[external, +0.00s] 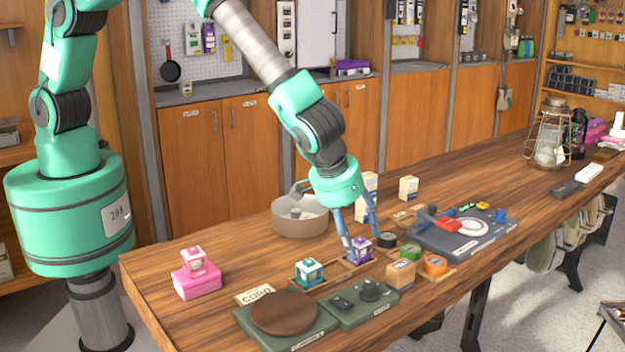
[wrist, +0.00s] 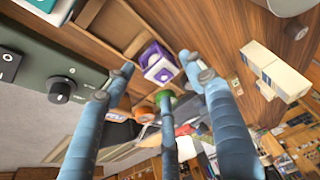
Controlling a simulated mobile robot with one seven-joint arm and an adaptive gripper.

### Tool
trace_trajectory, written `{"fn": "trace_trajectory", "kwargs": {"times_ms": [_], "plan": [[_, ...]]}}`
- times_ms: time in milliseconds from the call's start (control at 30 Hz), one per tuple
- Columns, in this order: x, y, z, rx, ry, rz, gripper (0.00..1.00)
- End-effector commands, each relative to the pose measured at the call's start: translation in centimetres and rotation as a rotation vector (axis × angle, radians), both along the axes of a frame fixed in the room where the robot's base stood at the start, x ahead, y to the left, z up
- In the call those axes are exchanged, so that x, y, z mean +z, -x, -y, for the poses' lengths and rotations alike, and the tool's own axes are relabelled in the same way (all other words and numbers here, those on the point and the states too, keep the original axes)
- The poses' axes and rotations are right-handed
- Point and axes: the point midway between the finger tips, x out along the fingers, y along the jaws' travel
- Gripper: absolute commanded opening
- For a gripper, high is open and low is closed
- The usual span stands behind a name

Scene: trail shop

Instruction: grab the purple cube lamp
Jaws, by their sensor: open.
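The purple cube lamp (external: 362,249) is a small purple-framed cube with a pale inside, sitting in a compartment of a wooden tray on the counter. In the wrist view the purple cube lamp (wrist: 158,64) shows between and just beyond the fingertips. My gripper (external: 361,233) points down over the lamp, its blue fingers spread to either side. In the wrist view my gripper (wrist: 156,67) is open, with nothing held. I cannot tell whether a finger touches the lamp. A teal cube lamp (external: 309,272) stands to the left, and a pink cube lamp (external: 194,261) sits on a pink box.
A black roll (external: 387,240) is close right of the lamp, with orange (external: 435,264) and green rolls nearby. A green panel with a knob (external: 362,304) lies in front. A round beige basin (external: 300,222) stands behind. The counter's left end has free room.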

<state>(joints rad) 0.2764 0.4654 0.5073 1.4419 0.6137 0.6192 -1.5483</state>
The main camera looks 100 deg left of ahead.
Motion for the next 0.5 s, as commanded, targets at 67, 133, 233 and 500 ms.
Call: {"fn": "trace_trajectory", "kwargs": {"times_ms": [67,133,233,500], "plan": [[1.1,0.2,0.3,-0.001,0.001,0.002,0.55],[1.9,0.5,0.6,-0.001,0.001,0.002,0.55],[3.2,0.9,0.9,-0.001,0.001,0.002,0.55],[6.8,2.1,2.0,0.000,0.001,0.001,0.55]]}}
